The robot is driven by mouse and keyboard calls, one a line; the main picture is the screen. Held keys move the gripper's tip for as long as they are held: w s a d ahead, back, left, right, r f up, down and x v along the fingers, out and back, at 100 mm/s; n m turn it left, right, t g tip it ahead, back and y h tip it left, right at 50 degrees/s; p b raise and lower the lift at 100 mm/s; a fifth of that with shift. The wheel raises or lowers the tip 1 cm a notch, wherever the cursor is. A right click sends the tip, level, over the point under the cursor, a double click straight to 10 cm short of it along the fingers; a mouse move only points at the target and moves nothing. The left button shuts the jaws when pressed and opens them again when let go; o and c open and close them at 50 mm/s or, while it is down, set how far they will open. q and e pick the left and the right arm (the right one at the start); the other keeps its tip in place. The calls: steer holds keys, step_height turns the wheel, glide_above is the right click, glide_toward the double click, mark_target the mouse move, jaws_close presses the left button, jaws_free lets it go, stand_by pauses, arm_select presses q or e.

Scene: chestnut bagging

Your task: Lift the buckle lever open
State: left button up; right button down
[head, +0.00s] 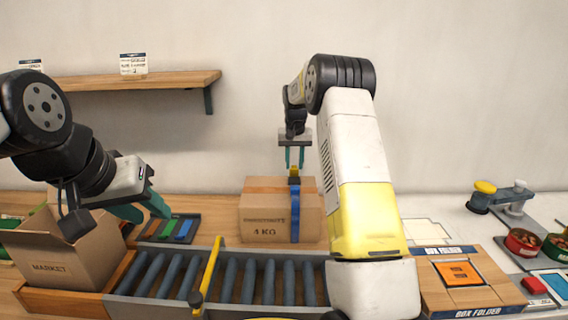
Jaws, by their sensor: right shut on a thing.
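A closed cardboard box (267,222) marked "4 KG" stands behind the roller conveyor, with a blue strap (296,212) around it. The yellow buckle lever (294,171) sticks up at the top of the strap. My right gripper (294,160) points down above the box, its teal fingers shut on the lever. How far the lever is raised is hard to tell at this size. My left gripper (145,211) is open and empty, beside the market box and above the near edge of a small tray.
An open cardboard box (60,257) marked "MARKET" stands at the left. The tray (166,228) holds blue and green strips. The roller conveyor (250,280) with a yellow bar (208,270) crosses the front. A box folder (466,285) and red bowls (522,242) are at the right.

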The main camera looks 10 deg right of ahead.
mark_target(294, 169)
steer(key=c, duration=1.3)
jaws_free()
steer(key=shift+r, duration=0.15)
steer(key=r, duration=0.2)
steer(key=s+r, duration=0.1)
steer(key=r, duration=0.4)
steer(key=shift+s+a+r, duration=0.15)
steer(key=shift+r, duration=0.05)
steer(key=s+a+r+n+t+y, duration=0.1)
steer(key=s+r, duration=0.5)
steer(key=s, duration=0.3)
steer(key=s+a+r+t, duration=0.1)
steer(key=s+a+r, duration=0.1)
steer(key=s+r, duration=0.55)
steer(key=s+a+f, duration=0.1)
steer(key=s+f, duration=0.1)
steer(key=s, duration=0.6)
steer(key=s+a+f+n+t+y, duration=0.1)
steer(key=s+f, duration=0.1)
steer(key=s, duration=0.6)
steer(key=s+a+f+t, duration=0.1)
steer(key=s+a+f, duration=0.1)
steer(key=s, duration=0.7)
steer(key=shift+f+n+y, duration=0.2)
steer(key=shift+n+y, duration=0.1)
steer(key=shift+n, duration=0.1)
